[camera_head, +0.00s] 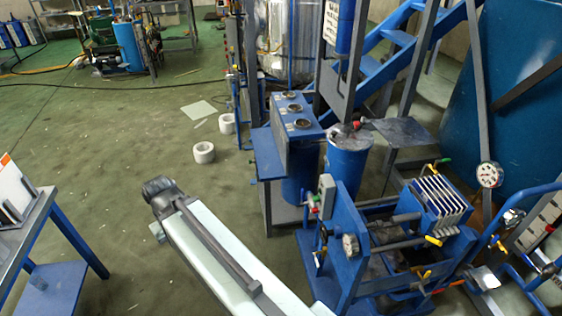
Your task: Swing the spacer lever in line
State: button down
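A blue filter-press-like machine (345,235) stands at the lower right, with a pack of pale plates (440,198) between its frames. Small yellow-ended handles show on it, one below the plates (433,240) and one lower down (424,275). I cannot tell which part is the spacer lever or whether it is in line. My pale arm link (235,262) reaches from the bottom middle up to a dark joint at the left, apart from the machine. I cannot make out gripper fingers.
A blue-legged table (68,235) stands at the left edge. White rings (204,152) lie on the green floor beyond my arm. A blue cabinet with round tops (297,115) and a blue drum (348,160) stand behind the machine. Floor at left centre is clear.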

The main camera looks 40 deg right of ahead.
aim_at(413, 218)
jog(key=z, duration=1.65)
jog(key=k, duration=0.65)
jog(key=u, duration=0.1)
